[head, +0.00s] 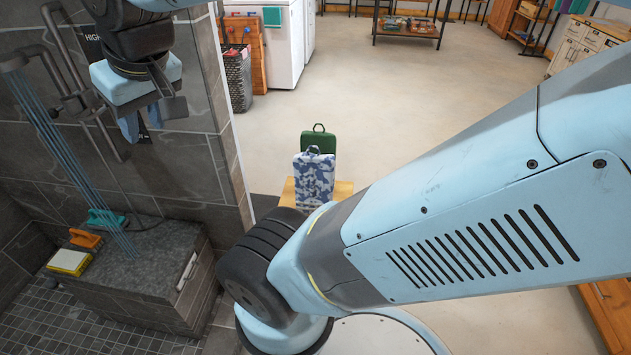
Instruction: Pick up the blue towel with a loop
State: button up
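My gripper (155,112) hangs at the upper left, in front of the grey tiled wall. One dark finger shows clearly; the other is hard to make out, so I cannot tell whether it is open or shut. A small blue piece (130,126), possibly cloth, shows just below and left of the gripper, partly hidden by it; I cannot tell whether they touch. A blue-and-white patterned flat piece (313,180) with a dark loop on top stands upright on a wooden surface (343,190), well right of and below the gripper. I cannot tell which piece is the blue towel.
A green flat piece (319,139) with a loop stands behind the patterned one. A tiled ledge (150,258) holds a yellow-and-white block (69,262), an orange brush (86,238) and a green brush (106,217). Metal pipes run along the wall. Open floor (420,110) lies beyond.

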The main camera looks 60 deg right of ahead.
aim_at(314, 175)
jog(key=z, duration=0.65)
jog(key=i, duration=0.15)
jog(key=u, duration=5.35)
jog(key=i, duration=0.6)
jog(key=u, duration=5.6)
jog(key=i, duration=0.25)
